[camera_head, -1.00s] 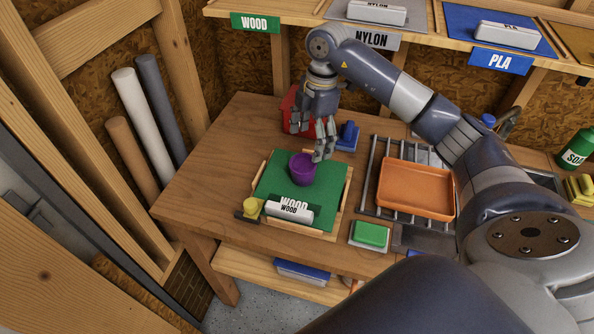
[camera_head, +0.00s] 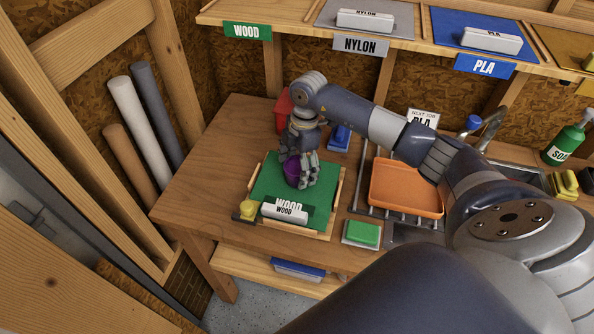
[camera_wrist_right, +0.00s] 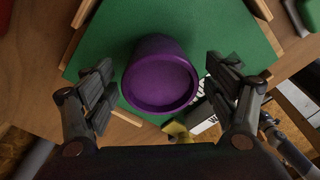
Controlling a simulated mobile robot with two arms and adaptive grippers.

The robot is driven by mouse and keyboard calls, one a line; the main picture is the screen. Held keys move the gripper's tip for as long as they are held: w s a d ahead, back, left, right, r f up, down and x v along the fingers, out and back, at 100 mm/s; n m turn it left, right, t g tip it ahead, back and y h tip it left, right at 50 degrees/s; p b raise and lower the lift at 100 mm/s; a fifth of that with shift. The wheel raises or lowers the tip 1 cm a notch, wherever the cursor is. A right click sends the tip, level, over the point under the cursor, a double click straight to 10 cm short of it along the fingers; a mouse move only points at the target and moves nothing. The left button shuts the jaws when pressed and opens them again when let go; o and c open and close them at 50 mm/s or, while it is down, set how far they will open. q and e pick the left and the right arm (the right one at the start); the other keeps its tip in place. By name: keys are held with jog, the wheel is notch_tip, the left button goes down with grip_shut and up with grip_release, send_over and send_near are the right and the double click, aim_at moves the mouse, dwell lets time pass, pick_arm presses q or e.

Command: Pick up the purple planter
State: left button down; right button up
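The purple planter (camera_head: 291,171) stands on the green mat (camera_head: 262,181) of a wooden-framed tray on the workbench. In the right wrist view the planter (camera_wrist_right: 160,75) sits between the two fingers with its round face toward the camera. My right gripper (camera_head: 300,175) is down around the planter from above and hides part of it in the head view. In the right wrist view the right gripper (camera_wrist_right: 164,95) is open, with a gap between each finger and the planter. My left gripper is not in view.
A white WOOD block (camera_head: 285,213) and a yellow knob (camera_head: 248,208) are at the tray's front edge. An orange tray (camera_head: 405,187) on a rack, a green sponge (camera_head: 362,232), a blue item (camera_head: 341,138) and a red bin (camera_head: 283,110) are nearby. The bench's left part is clear.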

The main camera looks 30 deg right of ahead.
jog(key=c, duration=0.8)
jog(key=shift+c, duration=0.2)
jog(key=shift+r, duration=0.15)
